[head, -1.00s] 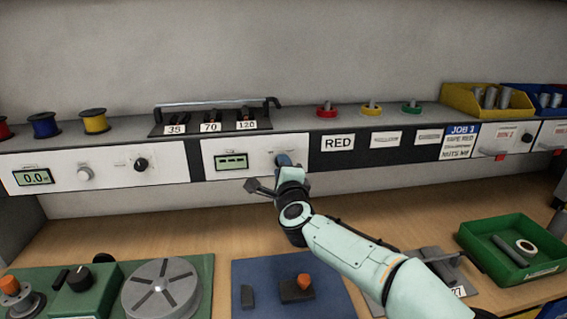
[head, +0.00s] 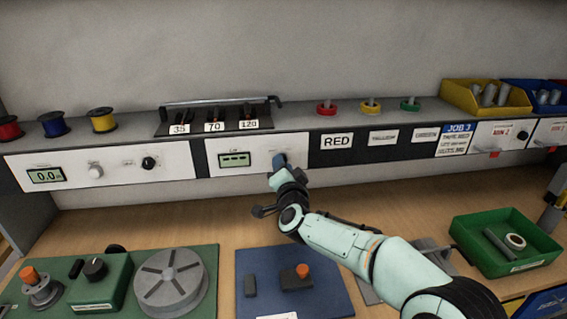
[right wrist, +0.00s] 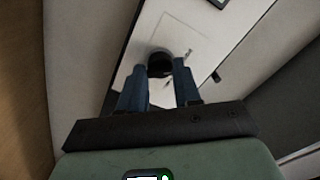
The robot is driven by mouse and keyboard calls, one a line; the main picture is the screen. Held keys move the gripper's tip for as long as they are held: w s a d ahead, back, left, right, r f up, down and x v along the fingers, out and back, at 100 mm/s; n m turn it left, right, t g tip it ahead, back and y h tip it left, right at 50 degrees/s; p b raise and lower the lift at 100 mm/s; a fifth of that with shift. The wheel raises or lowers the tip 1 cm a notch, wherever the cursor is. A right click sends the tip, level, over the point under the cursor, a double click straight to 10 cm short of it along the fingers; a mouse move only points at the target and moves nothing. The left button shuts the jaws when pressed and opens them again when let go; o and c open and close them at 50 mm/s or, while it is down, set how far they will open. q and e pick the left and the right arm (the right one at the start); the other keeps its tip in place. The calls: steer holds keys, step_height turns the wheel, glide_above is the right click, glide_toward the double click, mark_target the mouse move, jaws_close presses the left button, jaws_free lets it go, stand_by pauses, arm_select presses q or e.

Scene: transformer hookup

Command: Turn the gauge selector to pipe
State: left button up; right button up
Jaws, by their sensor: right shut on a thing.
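The gauge panel (head: 217,168) is a white plate on the front of the shelf, with a small greenish display (head: 235,160) reading dashes. My right gripper (head: 279,160) is at the right part of this panel and hides the selector in the head view. In the right wrist view the selector is a round black knob (right wrist: 160,64) on the white plate. The blue fingers of my right gripper (right wrist: 160,85) are shut on the knob, one on each side. The selector's markings are too blurred to read. My left gripper is not in view.
Left of it is another panel (head: 120,168) with a 0.0 display and two knobs. A rack (head: 215,127) labelled 35, 70 and 120 stands above. Below are a blue mat (head: 325,309), a green fixture (head: 105,290) and a green tray (head: 510,265). Bare bench lies under the shelf.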

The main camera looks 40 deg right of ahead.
steer(key=shift+n, duration=0.5)
steer(key=shift+p, duration=0.3)
steer(key=shift+f, duration=0.1)
steer(key=o, duration=1.1)
steer(key=shift+c, duration=0.2)
steer(key=shift+s+a, duration=0.1)
steer(key=b+v, duration=0.1)
steer(key=v, duration=1.2)
